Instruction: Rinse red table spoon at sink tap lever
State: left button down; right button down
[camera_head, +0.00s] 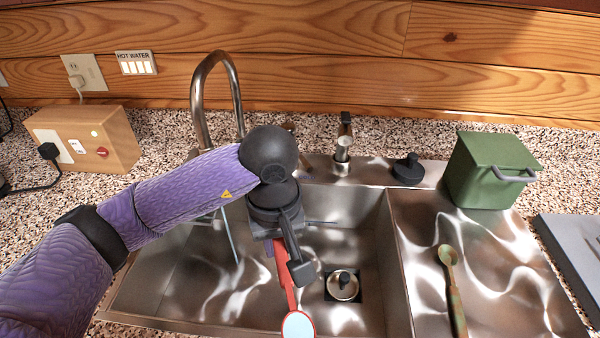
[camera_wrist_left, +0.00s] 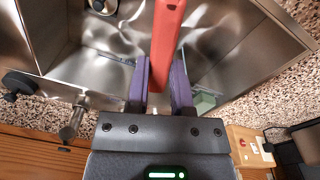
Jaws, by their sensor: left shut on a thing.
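My left gripper (camera_head: 276,247) is over the sink basin (camera_head: 205,265), pointing down. It is shut on the red table spoon (camera_head: 285,280), whose pale bowl hangs toward the front of the basin. In the left wrist view the red handle (camera_wrist_left: 166,45) sits between the purple fingers (camera_wrist_left: 162,82). The curved metal tap spout (camera_head: 215,62) rises behind the basin, left of the gripper; its outlet is hidden behind my arm. A short metal post with a dark lever (camera_head: 344,130) stands behind the basin, right of my gripper. My right gripper is out of view.
A black knob (camera_head: 408,169) and a green lidded bin (camera_head: 490,170) stand at right. A greenish-brown spoon (camera_head: 452,290) lies on the drainboard. A wooden box (camera_head: 85,142) stands left on the speckled counter.

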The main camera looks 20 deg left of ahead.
aim_at(308, 166)
jog(key=k+l+u, duration=0.1)
jog(key=u, duration=0.35)
jog(key=k+l+u, duration=0.1)
jog(key=u, duration=0.3)
jog(key=k+l+u, duration=0.1)
jog(key=u, duration=0.35)
jog(key=k+l+u, duration=0.1)
jog(key=u, duration=0.35)
jog(key=k+u, duration=0.2)
jog(key=u, duration=0.2)
